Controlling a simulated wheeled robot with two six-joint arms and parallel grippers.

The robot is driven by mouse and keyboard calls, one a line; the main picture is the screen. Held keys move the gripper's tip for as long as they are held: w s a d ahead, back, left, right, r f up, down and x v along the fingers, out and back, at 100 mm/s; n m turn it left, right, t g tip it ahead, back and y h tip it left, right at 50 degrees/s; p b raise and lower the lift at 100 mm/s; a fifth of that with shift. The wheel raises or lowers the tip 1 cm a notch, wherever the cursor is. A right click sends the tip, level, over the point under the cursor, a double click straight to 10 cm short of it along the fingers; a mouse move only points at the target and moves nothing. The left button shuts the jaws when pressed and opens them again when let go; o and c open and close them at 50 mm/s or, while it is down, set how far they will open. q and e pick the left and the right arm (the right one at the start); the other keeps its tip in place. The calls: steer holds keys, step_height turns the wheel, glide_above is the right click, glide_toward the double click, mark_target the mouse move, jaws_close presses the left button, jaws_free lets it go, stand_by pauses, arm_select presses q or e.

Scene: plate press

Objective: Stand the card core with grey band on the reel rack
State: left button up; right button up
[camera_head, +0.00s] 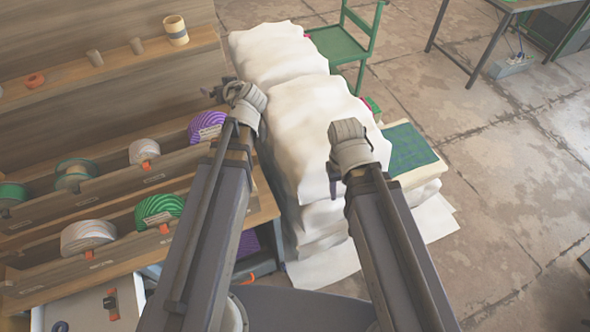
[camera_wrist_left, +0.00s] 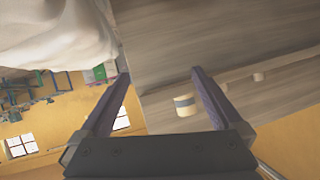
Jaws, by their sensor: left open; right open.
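The card core with grey band (camera_head: 175,31) is a short cream cylinder standing on the upper wooden shelf at the top left. It also shows in the left wrist view (camera_wrist_left: 186,105), near the right finger and apart from it. The reel rack (camera_head: 110,190) is the wooden rack at the left, with reels lying in its troughs. My left gripper (camera_head: 216,92) is to the right of the shelf end, below and right of the core in the head view. In the left wrist view its fingers (camera_wrist_left: 160,75) are spread and empty. My right gripper (camera_head: 334,181) is small and partly hidden, over the white sheets.
A tall stack of white sheets (camera_head: 300,120) stands right of the rack, close to both arms. Grey cores (camera_head: 94,58) and an orange ring (camera_head: 34,80) share the shelf. The floor at right is mostly clear.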

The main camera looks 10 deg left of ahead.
arm_select(q)
steer(key=s+d+f+m+g+h, duration=0.2)
steer(key=s+d+f+m+g, duration=0.1)
steer(key=s+d, duration=0.4)
steer(key=s+d+f+m+g+h, duration=0.3)
steer(key=s+d+f, duration=0.2)
steer(key=d, duration=0.5)
steer(key=s+d+f+m+g+h, duration=0.2)
steer(key=s+d+f+m+g, duration=0.1)
steer(key=s+d, duration=0.5)
steer(key=shift+s+d+f+m+h, duration=0.35)
steer(key=shift+s+f+m, duration=0.15)
steer(key=shift+s, duration=0.55)
